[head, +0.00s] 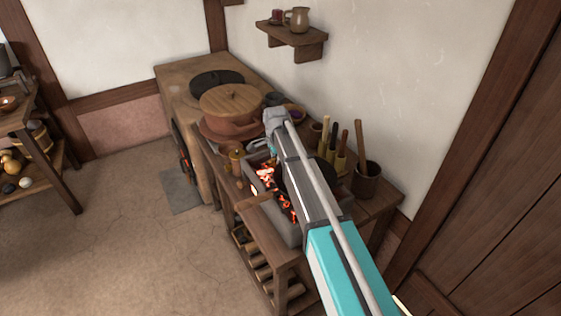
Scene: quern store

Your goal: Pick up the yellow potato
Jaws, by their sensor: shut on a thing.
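My arm reaches from the lower right over the wooden bench with the fire box. Its grey wrist end is above the bench, just right of the large lidded pot. The jaws of my gripper are hidden below and behind the wrist, so what they hold does not show. I cannot make out the yellow potato for certain. A small yellowish-brown thing (237,155) sits by the fire box, too small to tell what it is. Yellowish round things (11,164) lie on the lower shelf at the far left.
The fire box (292,232) has glowing embers under my arm. The large pot with a wooden lid (231,103) stands behind. A dark container with a wooden handle (367,180) and several upright handles stand at right. A wall shelf (291,38) hangs above. The floor at left is free.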

